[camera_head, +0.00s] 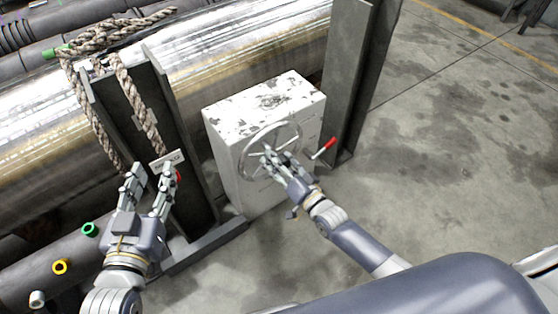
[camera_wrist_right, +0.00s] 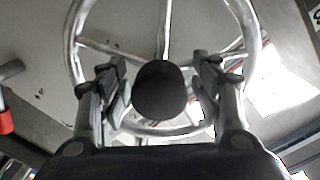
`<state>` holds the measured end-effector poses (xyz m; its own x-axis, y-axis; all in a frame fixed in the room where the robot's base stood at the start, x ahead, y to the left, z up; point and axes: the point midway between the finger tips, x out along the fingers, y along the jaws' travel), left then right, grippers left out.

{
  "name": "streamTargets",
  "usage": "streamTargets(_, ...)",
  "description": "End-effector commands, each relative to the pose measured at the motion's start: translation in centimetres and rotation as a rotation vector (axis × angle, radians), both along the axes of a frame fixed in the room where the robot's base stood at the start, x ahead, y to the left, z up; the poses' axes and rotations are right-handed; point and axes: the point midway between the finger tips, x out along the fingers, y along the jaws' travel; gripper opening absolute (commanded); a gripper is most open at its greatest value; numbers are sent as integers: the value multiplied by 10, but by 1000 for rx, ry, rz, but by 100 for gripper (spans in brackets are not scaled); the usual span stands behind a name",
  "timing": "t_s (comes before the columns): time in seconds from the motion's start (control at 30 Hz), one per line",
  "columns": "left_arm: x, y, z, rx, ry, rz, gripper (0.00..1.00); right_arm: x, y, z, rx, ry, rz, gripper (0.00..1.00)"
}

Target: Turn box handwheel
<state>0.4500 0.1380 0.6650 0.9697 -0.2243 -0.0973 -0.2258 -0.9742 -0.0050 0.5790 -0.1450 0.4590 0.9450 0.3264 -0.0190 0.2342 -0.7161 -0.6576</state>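The white, worn box (camera_head: 228,152) stands on the floor with a silver handwheel (camera_head: 243,160) on its front face. In the right wrist view the handwheel (camera_wrist_right: 74,45) shows as a round rim with spokes. A black round knob (camera_wrist_right: 160,90) is in front of the wheel there. My right gripper (camera_head: 272,157) is at the handwheel, and its fingers (camera_wrist_right: 162,85) are spread on either side of the knob, with gaps to it. My left gripper (camera_head: 151,176) is open and empty, away from the box, before a dark metal post.
A lever with a red grip (camera_head: 324,148) sticks out at the box's right side. A large shiny barrel (camera_head: 245,45) lies behind. A knotted rope (camera_head: 110,40) hangs over the left post (camera_head: 137,110); another post (camera_head: 346,70) stands at right. Floor at right is clear.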

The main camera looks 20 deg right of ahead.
Motion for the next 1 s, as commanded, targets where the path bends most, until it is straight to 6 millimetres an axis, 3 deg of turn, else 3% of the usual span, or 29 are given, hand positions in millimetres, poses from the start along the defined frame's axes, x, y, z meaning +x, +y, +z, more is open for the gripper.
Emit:
streamTargets(0.37, 0, 0, 0, 1, 0, -1, 40, -11, -4, -1, -2, 2, 0, 59)
streamTargets(0.8, 0, 0, 0, 0, 0, 0, 40, -89, -30, 0, -2, 3, 0, 59)
streamTargets(1.0, 0, 0, 0, 0, 0, 0, 40, -109, -37, 1, -1, 1, 1, 59)
